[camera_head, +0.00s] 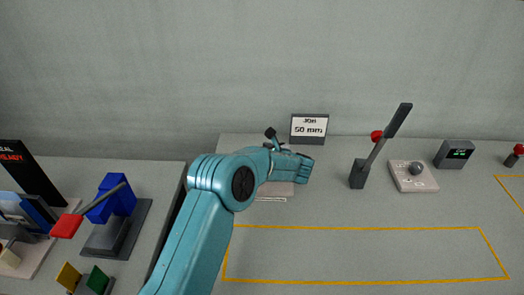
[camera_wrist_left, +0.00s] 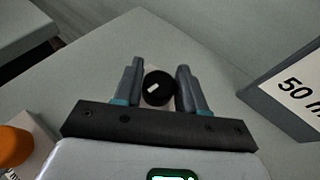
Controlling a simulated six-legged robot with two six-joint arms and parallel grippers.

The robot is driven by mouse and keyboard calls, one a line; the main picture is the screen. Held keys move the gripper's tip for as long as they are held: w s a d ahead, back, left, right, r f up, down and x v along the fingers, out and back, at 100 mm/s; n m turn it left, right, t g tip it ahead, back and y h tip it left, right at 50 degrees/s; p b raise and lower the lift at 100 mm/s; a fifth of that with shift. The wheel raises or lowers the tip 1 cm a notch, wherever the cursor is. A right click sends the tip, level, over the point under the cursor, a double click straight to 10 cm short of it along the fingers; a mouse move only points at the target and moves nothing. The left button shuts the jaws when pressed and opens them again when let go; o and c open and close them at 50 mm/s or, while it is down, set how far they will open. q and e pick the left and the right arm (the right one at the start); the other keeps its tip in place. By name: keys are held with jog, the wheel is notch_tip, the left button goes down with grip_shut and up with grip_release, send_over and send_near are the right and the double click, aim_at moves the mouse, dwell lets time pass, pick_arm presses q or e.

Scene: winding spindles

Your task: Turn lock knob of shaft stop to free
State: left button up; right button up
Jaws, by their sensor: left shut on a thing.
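The lock knob (camera_wrist_left: 158,88) is a round black knob with a white mark, seen in the left wrist view. My left gripper (camera_wrist_left: 160,72) has one grey finger on each side of it and is shut on it. The white mark lies at a slant on the knob's face. In the head view my teal left arm covers most of the shaft stop area, and the knob and fingertips cannot be made out. A pale base (camera_head: 272,198) shows below the wrist. My right gripper is in neither view.
A "50 mm" sign (camera_head: 309,128) stands close behind the wrist. To the right are a lever with a dark handle (camera_head: 398,120), a box with a grey ball (camera_head: 416,168) and a small display (camera_head: 455,154). The yellow-outlined area (camera_head: 360,255) is clear. A blue device (camera_head: 112,200) stands at left.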

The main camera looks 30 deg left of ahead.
pick_arm(q)
jog(key=shift+n+g+y, duration=0.3)
jog(key=shift+n+g, duration=0.6)
jog(key=shift+g, duration=0.1)
jog(key=shift+r, duration=0.1)
jog(key=o, duration=1)
jog(key=shift+c, duration=0.2)
jog(key=b+v, duration=0.1)
jog(key=v, duration=1.5)
jog(key=shift+d, duration=0.2)
jog(key=shift+s, duration=0.1)
